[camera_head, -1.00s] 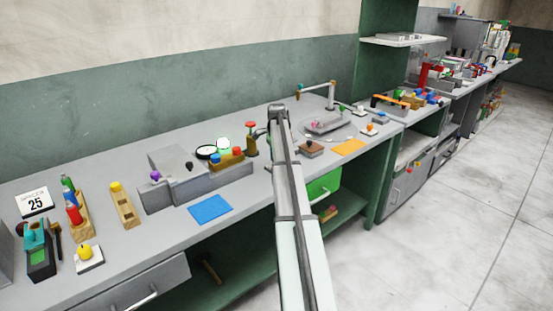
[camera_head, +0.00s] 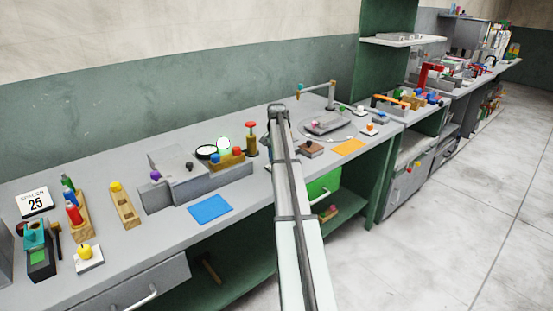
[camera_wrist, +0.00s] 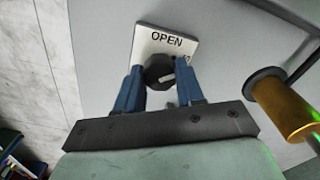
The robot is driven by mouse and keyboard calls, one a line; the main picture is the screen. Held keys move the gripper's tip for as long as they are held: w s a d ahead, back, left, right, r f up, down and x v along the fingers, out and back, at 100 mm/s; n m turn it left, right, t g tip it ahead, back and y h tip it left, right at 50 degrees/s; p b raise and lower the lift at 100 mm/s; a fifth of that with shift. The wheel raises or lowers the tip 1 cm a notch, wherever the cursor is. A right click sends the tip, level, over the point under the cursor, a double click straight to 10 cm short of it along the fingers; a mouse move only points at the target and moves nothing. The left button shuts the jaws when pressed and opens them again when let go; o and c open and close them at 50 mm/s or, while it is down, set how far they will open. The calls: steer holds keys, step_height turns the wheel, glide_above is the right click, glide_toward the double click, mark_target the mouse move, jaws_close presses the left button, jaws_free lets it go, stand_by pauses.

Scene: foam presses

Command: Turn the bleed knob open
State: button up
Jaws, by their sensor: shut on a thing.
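The bleed knob (camera_wrist: 158,71) is a dark, faceted knob on a white plate (camera_wrist: 148,42) marked OPEN, in the wrist view. A second marking at the plate's right edge is partly covered. In the head view my arm hides the gripper and the knob.
A brass cylinder (camera_wrist: 283,105) stands close to the right of my gripper in the wrist view. In the head view, a grey press block (camera_head: 200,184), a blue mat (camera_head: 210,209) and a red-topped post (camera_head: 251,140) stand left of my arm.

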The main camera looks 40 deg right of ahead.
steer(key=n, duration=0.5)
steer(key=shift+n, duration=0.3)
steer(key=n, duration=0.4)
steer(key=shift+w+n, duration=0.1)
steer(key=shift+n, duration=0.3)
steer(key=o, duration=1)
steer(key=shift+o, duration=0.2)
steer(key=shift+r, duration=0.1)
step_height(320, 180, up, 14)
steer(key=shift+f, duration=0.2)
